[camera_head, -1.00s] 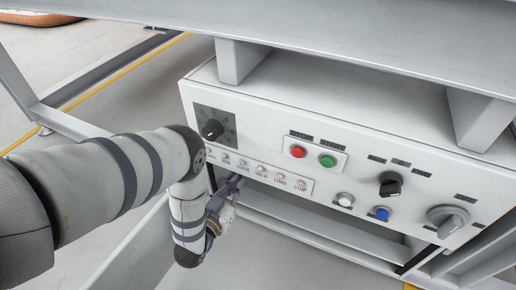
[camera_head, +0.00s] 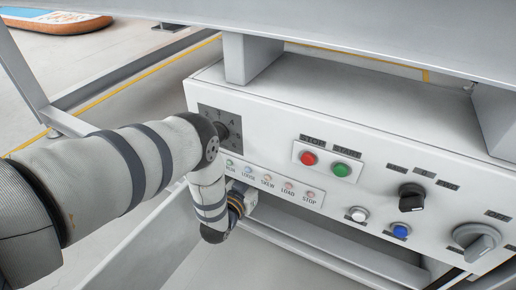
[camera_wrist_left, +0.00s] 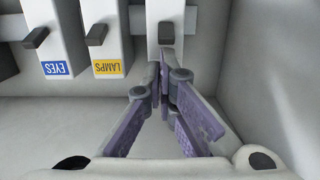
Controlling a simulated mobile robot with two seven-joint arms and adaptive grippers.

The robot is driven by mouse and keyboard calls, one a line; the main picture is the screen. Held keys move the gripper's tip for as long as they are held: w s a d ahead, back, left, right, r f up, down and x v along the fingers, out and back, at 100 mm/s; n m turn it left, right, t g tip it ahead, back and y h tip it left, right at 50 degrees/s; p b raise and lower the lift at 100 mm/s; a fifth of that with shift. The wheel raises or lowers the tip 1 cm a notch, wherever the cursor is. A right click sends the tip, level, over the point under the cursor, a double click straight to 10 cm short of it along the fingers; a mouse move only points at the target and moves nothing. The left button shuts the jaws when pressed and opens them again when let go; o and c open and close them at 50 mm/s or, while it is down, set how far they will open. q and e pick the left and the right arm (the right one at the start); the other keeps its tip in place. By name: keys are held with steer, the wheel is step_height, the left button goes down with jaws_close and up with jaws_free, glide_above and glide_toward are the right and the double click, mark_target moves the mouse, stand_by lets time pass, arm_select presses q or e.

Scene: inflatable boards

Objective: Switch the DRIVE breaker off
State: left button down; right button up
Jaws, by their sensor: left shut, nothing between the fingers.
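In the left wrist view, three white breakers stand in a row, seen upside down. In the head view the breakers and fingertips are hidden. My right gripper is not in view.
The white control panel (camera_head: 270,125) has red (camera_head: 308,158) and green (camera_head: 341,170) buttons, an indicator strip (camera_head: 272,184) and a grey rotary switch (camera_head: 476,240). In the wrist view, a wall (camera_wrist_left: 255,60) stands close right of the third breaker.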

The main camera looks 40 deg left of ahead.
arm_select(q)
steer(key=shift+s+d+f, duration=0.1)
steer(key=shift+s+f, duration=0.25)
steer(key=shift+s, duration=0.05)
stand_by(0.6)
steer(key=shift+s+f+p, duration=0.35)
steer(key=shift+f, duration=0.25)
steer(key=v, duration=1.2)
steer(key=shift+d, duration=0.1)
